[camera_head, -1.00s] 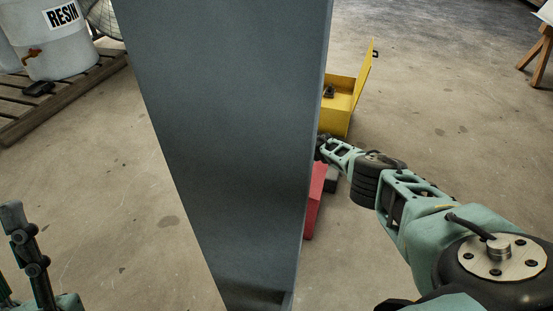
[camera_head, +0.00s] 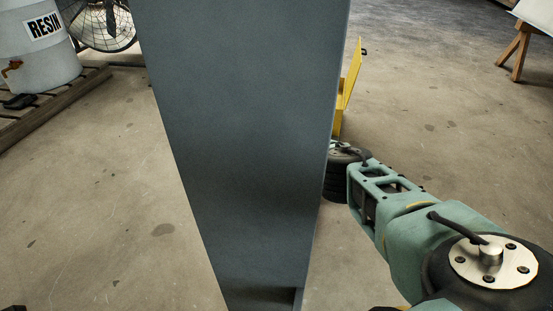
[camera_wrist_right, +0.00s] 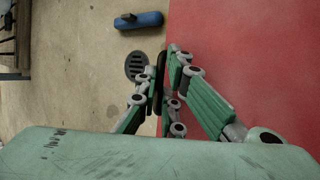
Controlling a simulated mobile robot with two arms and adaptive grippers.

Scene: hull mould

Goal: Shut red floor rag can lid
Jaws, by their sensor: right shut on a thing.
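In the right wrist view a broad flat red surface (camera_wrist_right: 265,60), part of the red can or its lid, fills the right side. My right gripper (camera_wrist_right: 163,85) is at its left edge. Its fingers are closed about a thin dark strip along that edge, which looks like the lid's dark rim or handle; I cannot tell which. In the head view my right arm reaches behind the grey column, which hides the right gripper and the red can. My left gripper is out of view. The lid's angle cannot be told.
The tall grey column (camera_head: 240,130) blocks the middle of the head view. A yellow box with a raised lid (camera_head: 351,80) stands behind it. A resin drum (camera_head: 40,50), pallet and fan are at left. The wrist view shows a blue object (camera_wrist_right: 139,20) and a floor drain (camera_wrist_right: 138,66).

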